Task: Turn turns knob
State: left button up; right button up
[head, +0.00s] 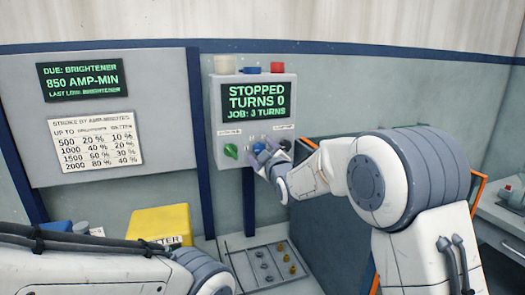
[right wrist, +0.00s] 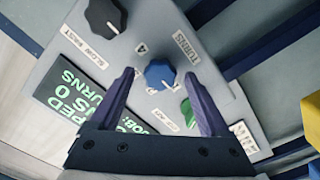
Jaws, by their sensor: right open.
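The turns knob (right wrist: 160,74) is blue, on the grey control box (head: 225,120), beside a label reading TURNS. In the right wrist view it sits between the two fingertips of my right gripper (right wrist: 160,80). The gripper is open, with a visible gap on each side of the knob. In the head view the blue knob (head: 258,147) is partly covered by my right gripper (head: 263,156). The box screen (head: 255,100) reads STOPPED, TURNS 0, JOB: 3 TURNS. My left arm crosses the lower left, but its gripper does not show.
A green knob (head: 231,151) is left of the blue knob, and a black speed knob (right wrist: 105,15) is on the other side. A sign (head: 84,82) reads 850 AMP-MIN. A yellow box (head: 160,222) and a tray with small pegs (head: 264,267) stand below.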

grip_shut()
jog(key=shift+d, duration=0.1)
